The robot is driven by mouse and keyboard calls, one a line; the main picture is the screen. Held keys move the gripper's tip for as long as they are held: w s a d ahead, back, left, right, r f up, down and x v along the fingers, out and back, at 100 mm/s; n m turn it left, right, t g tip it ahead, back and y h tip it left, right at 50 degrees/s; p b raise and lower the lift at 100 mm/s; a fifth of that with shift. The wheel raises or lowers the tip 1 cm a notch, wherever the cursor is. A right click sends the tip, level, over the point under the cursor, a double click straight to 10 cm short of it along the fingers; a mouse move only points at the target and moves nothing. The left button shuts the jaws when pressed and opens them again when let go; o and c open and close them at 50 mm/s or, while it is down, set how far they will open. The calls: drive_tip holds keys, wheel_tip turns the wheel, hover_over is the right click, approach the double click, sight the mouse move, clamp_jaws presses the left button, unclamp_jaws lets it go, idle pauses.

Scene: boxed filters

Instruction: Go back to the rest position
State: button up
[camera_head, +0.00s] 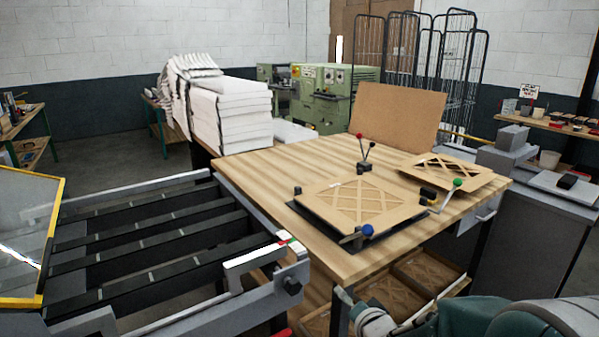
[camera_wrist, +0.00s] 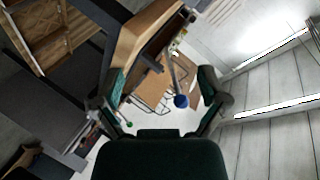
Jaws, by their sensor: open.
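My gripper (camera_wrist: 161,84) is open in the wrist view, with its two dark green fingers spread apart and nothing between them that I can see being held. Past the fingers, the wooden table edge and a blue-knobbed lever (camera_wrist: 181,100) show at a tilted angle. In the head view, green and grey parts of my own arm fill the bottom right corner, in front of the wooden table (camera_head: 290,170). Whether the gripper's fingertips show there is unclear.
A cardboard frame with a lattice (camera_head: 360,203) lies on the table among levers with blue, green and red knobs. Another lattice frame (camera_head: 452,172) lies behind it. A white stack (camera_head: 230,115) stands at the back left.

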drive_tip(key=s+d+r+n+g+h, duration=0.2)
drive_tip(key=s+r+n+g, duration=0.1)
drive_tip(key=s, duration=0.9)
drive_tip(key=s+d+r+n+g+h, duration=0.2)
drive_tip(key=s+r+n+g, duration=0.2)
drive_tip(key=s, duration=0.8)
wheel_tip(320, 180, up, 2)
drive_tip(key=shift+s+d+g, duration=0.2)
drive_tip(key=shift+s+g, duration=0.15)
drive_tip(key=shift+g, duration=0.15)
